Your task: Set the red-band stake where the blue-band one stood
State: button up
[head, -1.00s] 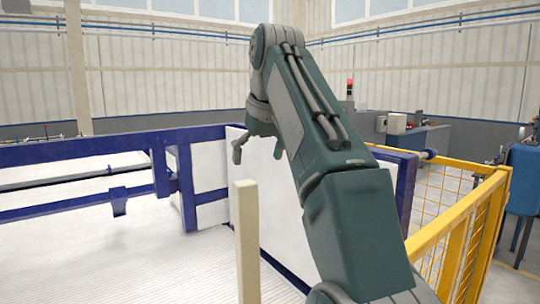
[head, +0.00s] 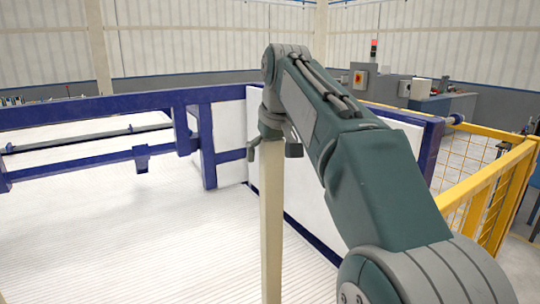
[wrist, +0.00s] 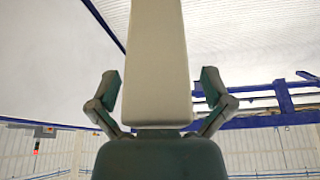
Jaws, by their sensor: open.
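A pale cream square stake (head: 271,225) stands upright in front of me in the head view. No coloured band shows on its visible part, so I cannot tell which stake it is. My gripper (head: 272,150) is at the top of this stake. In the wrist view the stake (wrist: 157,60) lies between the two spread fingers of my gripper (wrist: 160,88), with a gap on each side. The jaws are open and hold nothing. Neither a red-band nor a blue-band stake can be made out.
Blue rails (head: 90,110) run across the left. A white panel in a blue frame (head: 400,135) stands behind my arm. A yellow mesh fence (head: 485,195) is on the right. The white ribbed floor (head: 130,240) at left is clear.

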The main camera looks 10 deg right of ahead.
jog(key=shift+a+f, duration=0.2)
jog(key=shift+a, duration=0.1)
jog(key=shift+d, duration=0.3)
jog(key=shift+c, duration=0.9)
jog(key=shift+d, duration=0.2)
jog(key=c, duration=1)
jog(key=shift+w+a+r, duration=0.15)
jog(key=shift+a+r, duration=0.15)
jog(key=shift+r, duration=0.3)
jog(key=shift+d+r, duration=0.2)
jog(key=shift+r, duration=1.1)
jog(key=shift+a+r, duration=0.1)
jog(key=shift+r, duration=2.6)
